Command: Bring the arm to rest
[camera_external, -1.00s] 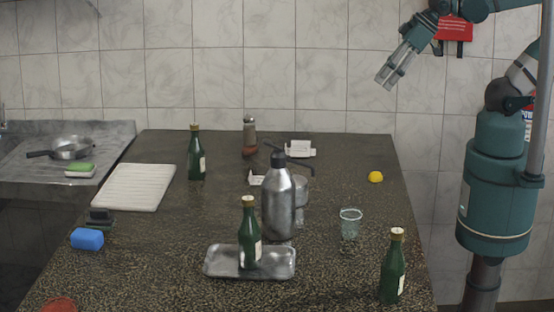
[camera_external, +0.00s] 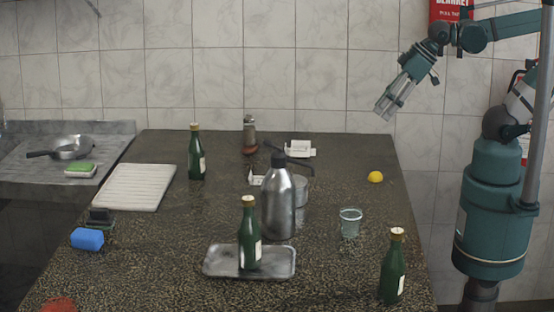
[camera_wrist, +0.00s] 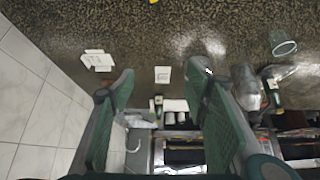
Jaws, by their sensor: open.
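My gripper (camera_external: 385,108) is at the upper right of the external view, in the air above the back right corner of the counter. It points down and to the left. In the wrist view its two fingers (camera_wrist: 165,92) are spread apart with nothing between them. It is open and empty, and it touches nothing.
The dark counter (camera_external: 330,265) carries green bottles (camera_external: 392,268), a metal flask (camera_external: 278,205), a glass (camera_external: 350,222), a lemon (camera_external: 375,177), a metal tray (camera_external: 215,270) and a white board (camera_external: 135,188). A tiled wall (camera_external: 320,80) stands behind. Air around my gripper is free.

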